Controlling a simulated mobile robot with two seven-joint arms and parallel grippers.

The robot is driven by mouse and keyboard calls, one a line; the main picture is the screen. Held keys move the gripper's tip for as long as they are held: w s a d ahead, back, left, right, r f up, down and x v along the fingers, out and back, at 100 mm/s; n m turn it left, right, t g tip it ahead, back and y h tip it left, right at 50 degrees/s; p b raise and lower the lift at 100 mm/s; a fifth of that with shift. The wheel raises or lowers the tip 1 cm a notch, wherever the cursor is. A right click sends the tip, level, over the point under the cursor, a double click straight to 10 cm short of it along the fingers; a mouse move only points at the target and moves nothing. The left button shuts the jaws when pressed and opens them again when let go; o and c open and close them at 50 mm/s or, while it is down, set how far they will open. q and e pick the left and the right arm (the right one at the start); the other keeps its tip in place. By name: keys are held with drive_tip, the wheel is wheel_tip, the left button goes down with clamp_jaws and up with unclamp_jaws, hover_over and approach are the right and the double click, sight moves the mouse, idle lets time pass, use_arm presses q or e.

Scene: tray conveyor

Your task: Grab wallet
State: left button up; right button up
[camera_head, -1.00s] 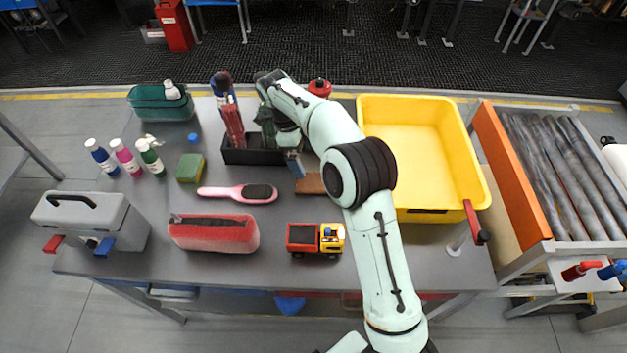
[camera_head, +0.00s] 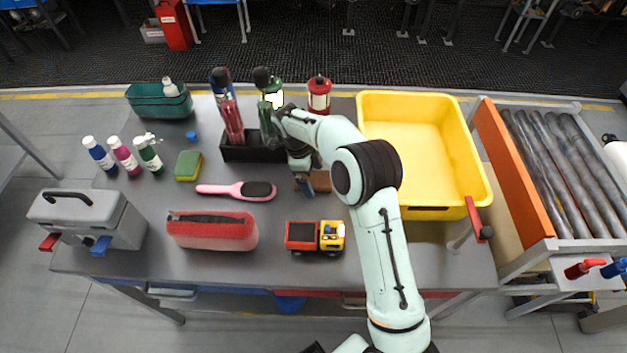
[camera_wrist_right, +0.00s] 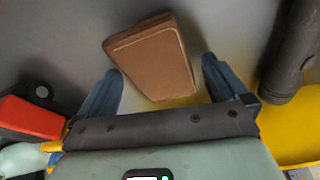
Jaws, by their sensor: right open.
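The wallet (camera_wrist_right: 152,56) is a brown, flat, rectangular piece lying on the grey table. In the head view the wallet (camera_head: 320,181) shows only in part, beside my right gripper and partly behind my arm. My right gripper (camera_head: 304,188) points down at its left side there. In the right wrist view my right gripper (camera_wrist_right: 162,88) is open, with its two blue fingers apart on either side of the wallet's near end. The wallet lies slightly tilted between and beyond the fingertips, and nothing is gripped. My left gripper is not in view.
A yellow bin (camera_head: 420,210) stands right of my arm. A black holder (camera_head: 240,153) with bottles is behind the gripper. A toy truck (camera_head: 314,237), a pink brush (camera_head: 236,190) and a red pouch (camera_head: 212,231) lie in front and left. A roller conveyor (camera_head: 563,170) is at right.

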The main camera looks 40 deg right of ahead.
sight(312, 178)
drive_tip(key=shift+f, duration=0.1)
drive_tip(key=c, duration=1)
drive_tip(key=shift+c, duration=0.2)
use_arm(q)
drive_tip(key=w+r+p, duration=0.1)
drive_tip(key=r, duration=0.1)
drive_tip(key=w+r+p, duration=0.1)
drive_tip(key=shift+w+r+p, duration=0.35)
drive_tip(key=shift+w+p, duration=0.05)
use_arm(e)
wheel_tip(312, 178, up, 20)
